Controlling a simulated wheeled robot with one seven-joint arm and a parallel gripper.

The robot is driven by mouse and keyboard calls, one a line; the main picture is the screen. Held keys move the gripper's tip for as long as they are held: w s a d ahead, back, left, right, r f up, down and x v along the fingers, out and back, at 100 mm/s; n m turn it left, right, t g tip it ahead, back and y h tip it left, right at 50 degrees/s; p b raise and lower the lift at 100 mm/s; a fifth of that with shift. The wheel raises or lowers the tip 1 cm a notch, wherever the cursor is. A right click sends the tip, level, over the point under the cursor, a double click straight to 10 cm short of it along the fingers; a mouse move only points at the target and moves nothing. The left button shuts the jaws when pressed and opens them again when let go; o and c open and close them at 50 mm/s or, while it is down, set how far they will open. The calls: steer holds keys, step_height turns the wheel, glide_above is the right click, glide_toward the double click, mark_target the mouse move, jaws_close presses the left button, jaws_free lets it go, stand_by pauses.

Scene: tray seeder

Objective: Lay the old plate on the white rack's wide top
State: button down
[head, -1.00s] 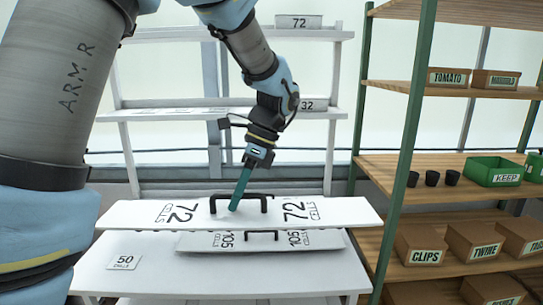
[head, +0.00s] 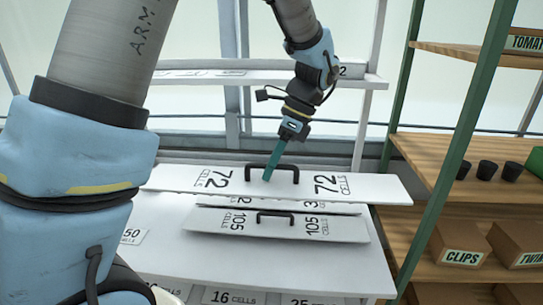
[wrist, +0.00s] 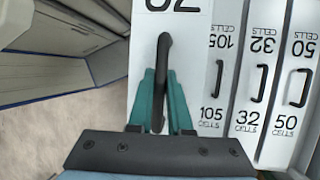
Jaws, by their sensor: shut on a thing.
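A long white plate marked 72 CELLS (head: 240,181) hangs level in my grip, above the rack's wide top. My gripper (head: 268,177) has its teal fingers shut on the plate's black handle; the wrist view shows the fingers (wrist: 157,100) on either side of it. The white rack's wide top (head: 185,248) lies below. A white plate marked 105 CELLS (head: 285,222) lies there, lower than the held plate. A 32 plate (wrist: 258,75) and a 50 plate (wrist: 298,85) show beside it in the wrist view. Whether the held plate touches anything is unclear.
A narrower white upper shelf (head: 205,78) stands behind. A green post (head: 455,150) and wooden shelves with cardboard boxes (head: 460,245) and black pots (head: 488,168) stand close to the held plate's right end. Size labels show along the rack's lower front.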

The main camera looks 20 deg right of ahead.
steer(key=shift+f+b, duration=6.8)
steer(key=shift+f, duration=5.9)
steer(key=shift+f, duration=0.4)
steer(key=c, duration=0.8)
jaws_free()
steer(key=shift+o, duration=0.2)
steer(key=b+v, duration=0.2)
steer(key=v, duration=0.8)
steer(key=shift+r, duration=0.4)
steer(key=shift+d, duration=0.1)
